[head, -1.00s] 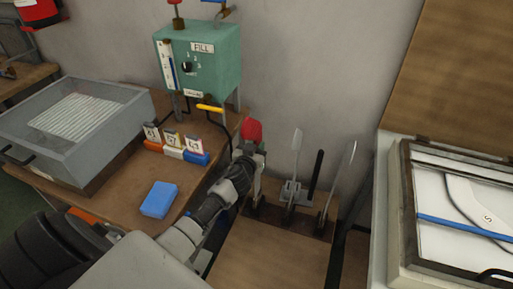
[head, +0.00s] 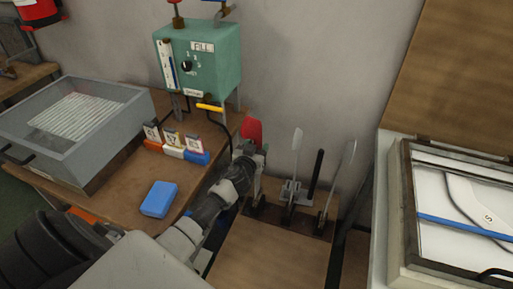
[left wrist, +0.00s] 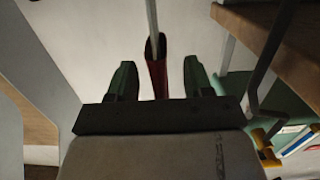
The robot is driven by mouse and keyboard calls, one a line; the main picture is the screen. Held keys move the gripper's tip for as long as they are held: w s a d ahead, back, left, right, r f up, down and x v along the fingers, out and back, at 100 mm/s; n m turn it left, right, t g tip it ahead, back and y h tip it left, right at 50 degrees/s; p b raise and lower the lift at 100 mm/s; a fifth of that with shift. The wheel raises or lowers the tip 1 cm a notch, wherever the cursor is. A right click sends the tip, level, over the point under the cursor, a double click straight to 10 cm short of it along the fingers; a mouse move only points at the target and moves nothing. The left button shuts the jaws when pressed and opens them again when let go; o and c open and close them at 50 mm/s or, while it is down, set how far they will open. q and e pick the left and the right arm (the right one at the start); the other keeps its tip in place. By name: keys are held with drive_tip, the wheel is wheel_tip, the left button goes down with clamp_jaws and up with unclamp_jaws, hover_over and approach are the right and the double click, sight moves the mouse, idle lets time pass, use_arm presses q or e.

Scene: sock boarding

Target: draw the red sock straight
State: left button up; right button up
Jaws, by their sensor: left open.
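The red sock (head: 251,129) stands upright at the left end of the row of boarding forms, just above my left gripper in the head view. My left gripper (head: 249,154) is open and close around its lower part. In the left wrist view, the sock (left wrist: 157,72) shows as a narrow red strip between the two green fingers of my left gripper (left wrist: 160,80), with a gap on each side. A thin grey form edge (left wrist: 151,18) runs out beyond it. The sock's lower end is hidden in the head view by the gripper. My right gripper is not in view.
Bare forms (head: 296,153) and (head: 345,170) and a black lever (head: 315,174) stand just right. A green fill box (head: 215,62), a blue block (head: 158,199) and a grey tray (head: 125,125) are left. A framed press (head: 397,225) is at right.

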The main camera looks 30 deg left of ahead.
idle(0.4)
use_arm(q)
drive_tip(key=f+p+v, duration=0.1)
drive_tip(key=v, duration=0.8)
idle(0.4)
drive_tip(key=s+d+f+m+g+h+p, duration=0.1)
drive_tip(key=s+d+f+g, duration=0.15)
drive_tip(key=s+f, duration=0.45)
drive_tip(key=s+d+f+m+g+h, duration=0.1)
drive_tip(key=s+d+f+g, duration=0.2)
drive_tip(key=f, duration=0.8)
drive_tip(key=s+d+f+g+p, duration=0.1)
drive_tip(key=s+f+g, duration=0.2)
drive_tip(key=s+f, duration=0.45)
drive_tip(key=s+d+f+m+g, duration=0.1)
drive_tip(key=s+f, duration=0.3)
drive_tip(key=s, duration=0.5)
drive_tip(key=s+d+f+m+g+h+p, duration=0.1)
drive_tip(key=s+d+f+g, duration=0.1)
drive_tip(key=s, duration=0.7)
drive_tip(key=s+d+f+m+g, duration=0.1)
drive_tip(key=s+d+f+g, duration=0.1)
drive_tip(key=s+f, duration=0.5)
drive_tip(key=shift+s+d+g+h, duration=0.3)
drive_tip(key=shift+s+g+h, duration=0.1)
drive_tip(key=shift+s+g, duration=0.55)
